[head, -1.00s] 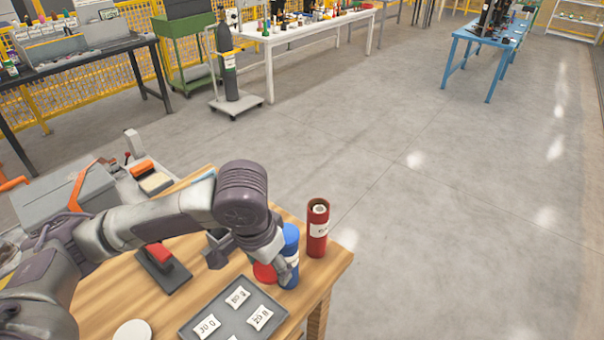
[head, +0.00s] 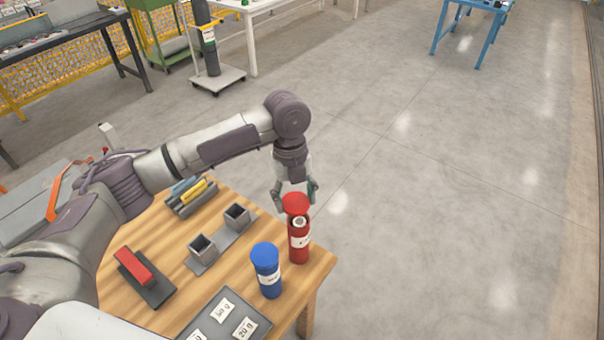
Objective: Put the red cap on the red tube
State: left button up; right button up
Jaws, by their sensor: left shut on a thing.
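The red tube (head: 299,244) stands upright near the right corner of the wooden table, a white label on its side. Its open top, with something pale inside, faces up. The red cap (head: 295,203) is a round disc between the fingers of my left gripper (head: 295,194), which is shut on it. The cap is held just above the tube's mouth, slightly tilted and toward its far side. It covers part of the rim, so I cannot tell whether they touch. My right gripper is not in view.
A blue tube with a blue cap (head: 265,254) stands just left of the red tube. A grey tray with labels (head: 254,333) lies in front. Square grey holders (head: 203,247) and a red block on a dark base (head: 134,266) are further left. Open floor lies beyond the table's right edge.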

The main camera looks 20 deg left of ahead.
pick_arm(q)
jog(key=shift+w+d+r+m, duration=0.1)
jog(key=shift+w+r+m, duration=0.05)
jog(key=shift+w+m, duration=0.7)
jog(key=shift+s+f+b, duration=0.2)
jog(key=shift+f+b, duration=0.4)
jog(key=shift+f, duration=0.05)
notch_tip(320, 180, down, 4)
jog(key=b, duration=0.4)
jog(key=shift+w+r, duration=0.1)
jog(key=shift+f, duration=0.65)
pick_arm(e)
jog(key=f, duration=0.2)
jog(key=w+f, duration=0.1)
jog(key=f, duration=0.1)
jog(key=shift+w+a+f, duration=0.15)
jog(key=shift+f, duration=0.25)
pick_arm(q)
jog(key=shift+p, duration=0.45)
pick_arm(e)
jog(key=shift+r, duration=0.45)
